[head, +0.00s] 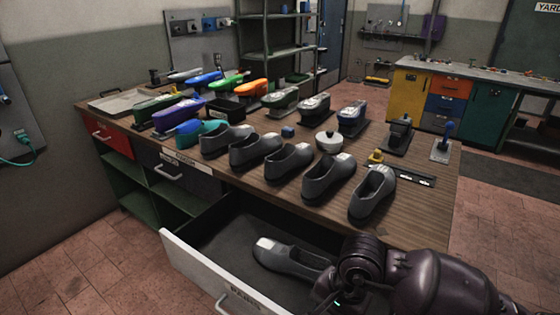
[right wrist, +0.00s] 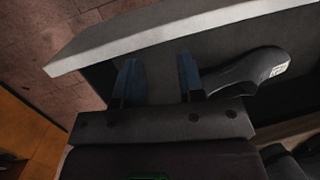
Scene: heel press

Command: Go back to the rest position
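My right arm comes in from the lower right in the head view, over the open drawer (head: 205,256). My right gripper shows in the right wrist view (right wrist: 157,65); its two dark blue fingers are apart with nothing between them. A dark grey shoe (head: 288,257) with a light patch on its toe lies in the drawer. In the right wrist view the same shoe (right wrist: 255,70) is just right of the right finger, outside the grip. My arm hides part of the drawer's right side. My left gripper is not in view.
Several grey shoes (head: 257,150) stand in a row on the wooden bench (head: 435,215) above the drawer. Colourful shoe forms, a white round pot (head: 329,142) and small tools stand behind them. The drawer's pale front panel (head: 207,273) sticks out over the tiled floor, which is free at left.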

